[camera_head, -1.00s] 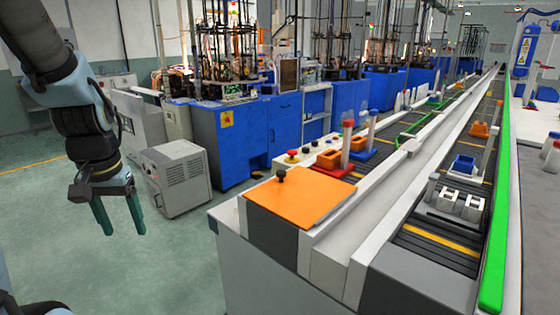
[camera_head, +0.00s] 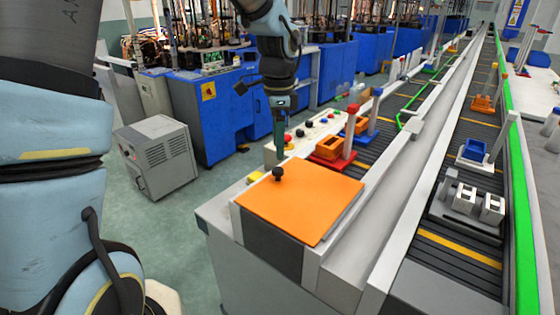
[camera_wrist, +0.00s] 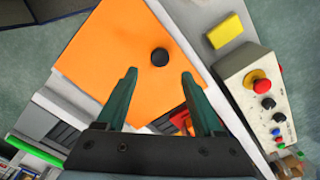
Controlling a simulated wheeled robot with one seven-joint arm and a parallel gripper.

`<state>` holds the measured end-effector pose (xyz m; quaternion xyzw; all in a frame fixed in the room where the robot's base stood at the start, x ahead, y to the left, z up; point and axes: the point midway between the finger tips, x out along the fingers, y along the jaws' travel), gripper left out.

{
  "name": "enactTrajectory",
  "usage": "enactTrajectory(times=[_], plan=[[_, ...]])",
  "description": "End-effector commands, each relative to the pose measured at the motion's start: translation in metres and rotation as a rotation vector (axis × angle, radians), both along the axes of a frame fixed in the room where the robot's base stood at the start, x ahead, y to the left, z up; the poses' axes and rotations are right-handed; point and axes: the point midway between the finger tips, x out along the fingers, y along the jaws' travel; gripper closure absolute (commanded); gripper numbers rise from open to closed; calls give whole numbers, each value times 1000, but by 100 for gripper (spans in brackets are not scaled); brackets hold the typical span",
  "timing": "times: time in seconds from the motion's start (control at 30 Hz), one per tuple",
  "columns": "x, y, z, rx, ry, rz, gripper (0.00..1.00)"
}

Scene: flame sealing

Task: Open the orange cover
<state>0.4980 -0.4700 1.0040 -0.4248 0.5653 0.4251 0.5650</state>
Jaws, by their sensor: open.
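The orange cover (camera_head: 302,205) lies flat and closed on the near end of the machine bench. A black knob (camera_head: 278,174) stands up near its far left corner. In the wrist view the cover (camera_wrist: 118,62) fills the upper middle, and its knob (camera_wrist: 160,57) lies ahead of the gap between my fingertips. My gripper (camera_head: 279,135) points downward beyond the knob, above the bench edge, and does not touch the cover. It is open and empty in the wrist view (camera_wrist: 159,74).
A control box (camera_wrist: 265,100) with a red button stands beside the cover. A yellow block (camera_wrist: 225,31) lies near it. Orange blocks with red and blue bases (camera_head: 335,152) stand behind the cover. A grey cabinet (camera_head: 155,158) stands on the floor at left.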

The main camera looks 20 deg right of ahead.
Motion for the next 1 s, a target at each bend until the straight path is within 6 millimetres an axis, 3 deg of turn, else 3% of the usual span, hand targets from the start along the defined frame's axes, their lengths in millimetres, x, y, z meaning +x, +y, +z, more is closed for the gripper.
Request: enactTrajectory(times=[0.2, 0.33, 0.77, 1.0], plan=[[-1, 1, -39, 3, 3, 0, 31], [-1, 1, -55, 2, 2, 1, 31], [0, 1, -66, 0, -1, 2, 31], [0, 1, -66, 0, -1, 2, 57]])
